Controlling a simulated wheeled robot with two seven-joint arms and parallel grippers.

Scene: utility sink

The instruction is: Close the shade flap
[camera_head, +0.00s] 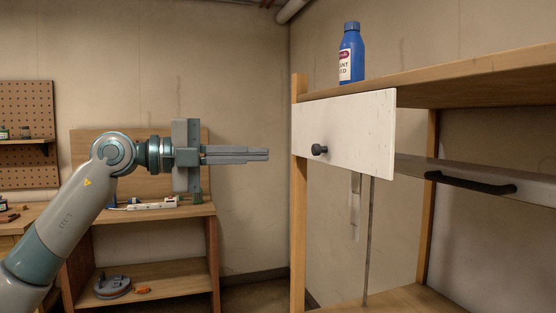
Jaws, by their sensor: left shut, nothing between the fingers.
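A white panel (360,125) with a round black knob (319,150) is at the near end of the wooden shelf unit, below its top board. A long grey-brown panel (410,166) with a black bar handle (470,184) extends to the right behind it. I cannot tell for sure which of these is the shade flap. My left gripper (267,154) reaches in from the left. Its fingers are shut and empty, pointing right toward the knob and apart from the white panel. My right gripper is out of view.
A blue bottle (351,55) stands on the unit's top board (450,72). A wooden post (298,220) stands at its left corner. Behind my left arm is a low wooden bench (150,215) with tools. A pegboard (28,125) hangs at far left.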

